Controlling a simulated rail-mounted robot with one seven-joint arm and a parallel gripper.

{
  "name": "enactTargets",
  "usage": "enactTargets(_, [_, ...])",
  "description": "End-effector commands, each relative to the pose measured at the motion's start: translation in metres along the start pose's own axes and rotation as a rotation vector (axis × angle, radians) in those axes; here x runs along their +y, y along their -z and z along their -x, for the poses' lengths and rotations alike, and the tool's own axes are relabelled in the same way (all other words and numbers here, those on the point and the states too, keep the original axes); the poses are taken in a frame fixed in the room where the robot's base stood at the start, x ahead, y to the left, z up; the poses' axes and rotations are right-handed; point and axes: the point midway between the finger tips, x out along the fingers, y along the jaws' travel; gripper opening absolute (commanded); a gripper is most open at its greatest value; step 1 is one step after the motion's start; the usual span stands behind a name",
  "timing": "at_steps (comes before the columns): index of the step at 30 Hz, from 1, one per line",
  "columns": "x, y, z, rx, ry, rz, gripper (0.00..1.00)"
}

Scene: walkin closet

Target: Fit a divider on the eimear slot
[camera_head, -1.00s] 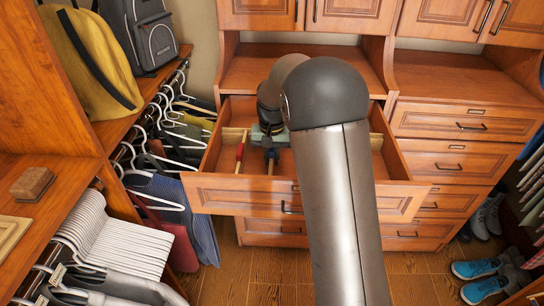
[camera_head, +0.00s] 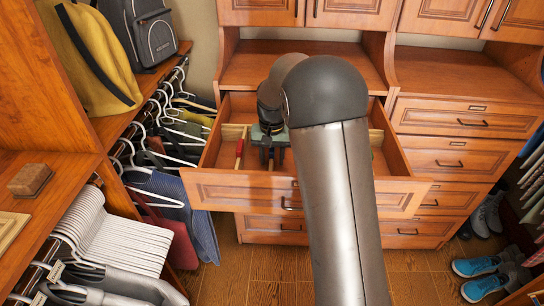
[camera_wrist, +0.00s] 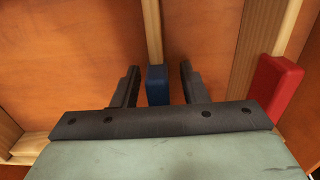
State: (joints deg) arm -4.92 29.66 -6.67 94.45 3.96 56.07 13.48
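The open wooden drawer (camera_head: 240,193) holds thin wooden dividers. One divider (camera_wrist: 152,30) has a blue end (camera_wrist: 157,86) between the fingers of my gripper (camera_wrist: 158,74) in the wrist view. Gaps show on both sides of the blue end, so my gripper is open around it. Another wooden strip (camera_wrist: 262,45) lies to the right, beside a red end piece (camera_wrist: 276,88). In the head view, my gripper (camera_head: 271,158) is over the left half of the drawer, right of the red piece (camera_head: 239,154). I cannot tell which slot is the eimear slot.
My arm hides the drawer's middle. The drawer walls stand around the gripper. Hanging clothes (camera_head: 180,150) and white hangers (camera_head: 115,235) are at the left. Closed drawers (camera_head: 450,163) are at the right, with shoes (camera_head: 480,270) on the floor.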

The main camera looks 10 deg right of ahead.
Motion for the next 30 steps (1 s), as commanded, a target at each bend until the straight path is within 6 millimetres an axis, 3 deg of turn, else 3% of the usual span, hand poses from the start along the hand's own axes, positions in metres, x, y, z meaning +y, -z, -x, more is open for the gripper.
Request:
enactTargets(7, [0.0,0.0,0.002,0.0,0.0,0.0,0.4])
enactTargets(11, [0.0,0.001,0.015,0.003,0.001,0.0,0.4])
enactTargets(24, [0.0,0.001,0.118,0.004,0.002,-0.001,0.4])
enactTargets(30, [0.0,0.001,0.155,0.003,0.001,0.0,0.4])
